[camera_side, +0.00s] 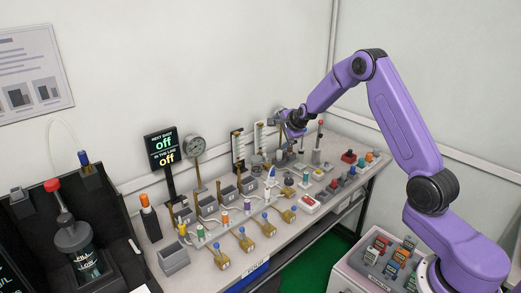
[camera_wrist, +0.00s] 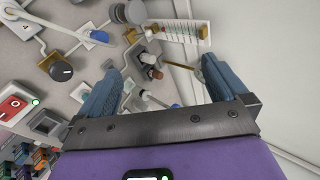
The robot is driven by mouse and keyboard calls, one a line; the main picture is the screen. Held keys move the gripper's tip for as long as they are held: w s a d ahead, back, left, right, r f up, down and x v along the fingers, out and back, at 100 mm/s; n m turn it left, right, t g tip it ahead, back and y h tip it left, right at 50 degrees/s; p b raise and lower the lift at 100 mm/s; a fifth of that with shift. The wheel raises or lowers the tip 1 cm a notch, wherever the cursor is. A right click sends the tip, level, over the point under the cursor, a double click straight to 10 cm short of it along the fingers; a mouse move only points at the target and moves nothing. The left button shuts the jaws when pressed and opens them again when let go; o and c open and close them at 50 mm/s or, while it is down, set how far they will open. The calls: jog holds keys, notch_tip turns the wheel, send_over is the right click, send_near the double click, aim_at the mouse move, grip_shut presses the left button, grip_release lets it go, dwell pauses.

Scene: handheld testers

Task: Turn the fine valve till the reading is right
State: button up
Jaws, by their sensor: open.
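My gripper (camera_side: 292,128) is over the far right part of the bench in the side view. In the wrist view its two blue fingers (camera_wrist: 165,85) are spread wide, with nothing held between them. Beyond them are small brown-and-white cylindrical parts (camera_wrist: 150,65) and a lever with a blue tip (camera_wrist: 175,106). A black round knob (camera_wrist: 61,70) is left of the fingers. I cannot tell which control is the fine valve. A round dial gauge (camera_side: 194,146) stands on a post at the back; its reading is too small to tell. A black sign (camera_side: 161,150) shows "off" twice.
Brass valves with blue handles (camera_side: 268,229) line the bench front. A red rocker switch (camera_side: 308,203) and open grey bins (camera_side: 207,206) sit among them. Upright scales (camera_side: 237,150) stand near my gripper.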

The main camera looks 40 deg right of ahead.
jog(key=d+x, duration=0.1)
jog(key=x, duration=0.9)
jog(key=shift+d+m, duration=0.3)
jog(key=shift+w, duration=0.15)
dwell(0.4)
